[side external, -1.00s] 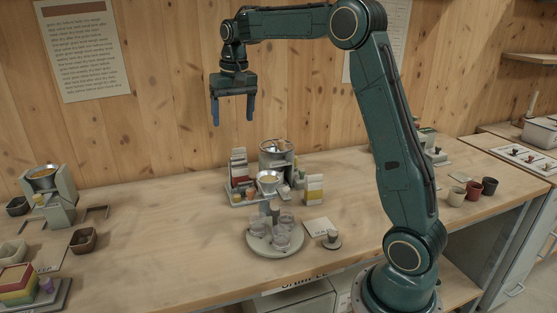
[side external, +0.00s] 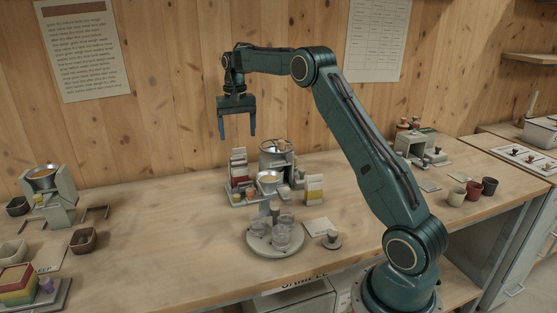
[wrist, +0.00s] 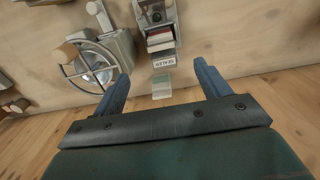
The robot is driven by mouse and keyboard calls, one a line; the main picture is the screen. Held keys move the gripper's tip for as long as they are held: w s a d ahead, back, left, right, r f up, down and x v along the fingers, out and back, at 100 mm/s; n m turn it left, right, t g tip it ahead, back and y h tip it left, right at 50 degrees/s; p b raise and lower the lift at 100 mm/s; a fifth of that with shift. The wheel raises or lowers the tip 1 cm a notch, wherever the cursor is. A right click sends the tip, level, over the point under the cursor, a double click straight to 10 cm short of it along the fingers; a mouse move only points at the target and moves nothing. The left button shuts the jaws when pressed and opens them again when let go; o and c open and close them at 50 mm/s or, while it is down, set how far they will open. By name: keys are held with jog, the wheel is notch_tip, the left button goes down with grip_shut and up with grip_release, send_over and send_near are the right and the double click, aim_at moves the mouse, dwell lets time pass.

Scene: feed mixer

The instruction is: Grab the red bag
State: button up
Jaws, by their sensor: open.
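I cannot make out a clearly separate red bag. In the side view, a rack of flat pieces with red among them (side external: 238,165) stands at the left of the middle equipment. In the wrist view, a holder of flat coloured pieces includes a red one (wrist: 160,47), above a small printed label. I cannot tell whether these pieces are bags. My gripper (side external: 237,134) is open and empty, fingers pointing down, in the air above the rack. In the wrist view, my gripper (wrist: 161,72) has its fingers wide apart, with the holder beyond them.
A round tray (side external: 258,246) with glasses is in front. A wheel-like ring over a bowl (wrist: 88,66) is left in the wrist view.

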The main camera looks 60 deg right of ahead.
aim_at(239, 162)
notch_tip(239, 162, down, 8)
jog(key=shift+f, duration=0.1)
dwell(0.4)
jog(key=shift+f, duration=2.55)
jog(key=c, duration=1.2)
jog(key=shift+r, duration=0.15)
notch_tip(239, 162, up, 20)
jog(key=shift+f, duration=0.1)
